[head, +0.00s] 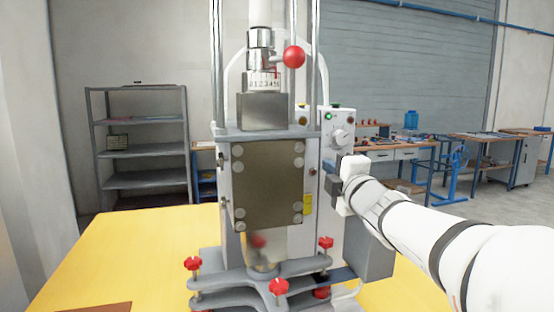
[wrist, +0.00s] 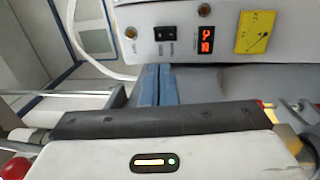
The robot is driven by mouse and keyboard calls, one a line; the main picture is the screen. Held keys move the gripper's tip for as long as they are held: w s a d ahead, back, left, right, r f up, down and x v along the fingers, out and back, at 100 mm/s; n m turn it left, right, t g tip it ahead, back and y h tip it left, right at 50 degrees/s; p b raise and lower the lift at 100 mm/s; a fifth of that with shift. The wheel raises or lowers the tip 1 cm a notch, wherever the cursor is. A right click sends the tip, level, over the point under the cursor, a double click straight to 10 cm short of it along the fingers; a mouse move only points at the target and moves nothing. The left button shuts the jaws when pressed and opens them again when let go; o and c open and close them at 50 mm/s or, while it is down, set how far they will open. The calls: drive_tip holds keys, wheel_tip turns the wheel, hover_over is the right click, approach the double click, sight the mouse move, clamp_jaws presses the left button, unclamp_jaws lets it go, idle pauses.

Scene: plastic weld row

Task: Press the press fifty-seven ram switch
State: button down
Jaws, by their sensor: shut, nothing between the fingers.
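The press (head: 268,180) stands on a yellow table, with a white control box (head: 338,135) at its right side. In the wrist view the box's light panel (wrist: 225,20) carries a small black rocker switch (wrist: 166,40), a red lit display (wrist: 206,40) and a yellow label (wrist: 255,32). I cannot read the display's digits surely. My gripper (head: 331,184) is beside the press's right side, its fingers shut and empty. In the wrist view the shut blue-grey fingertips (wrist: 157,70) end just below the switch in the picture. I cannot tell if they touch the panel.
A grey shelf (head: 140,150) stands behind at left, and workbenches (head: 400,152) at right. The yellow table (head: 130,255) is mostly clear at left.

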drive_tip(key=shift+w, duration=0.1)
drive_tip(key=x, duration=1.4)
drive_tip(key=shift+r, duration=0.1)
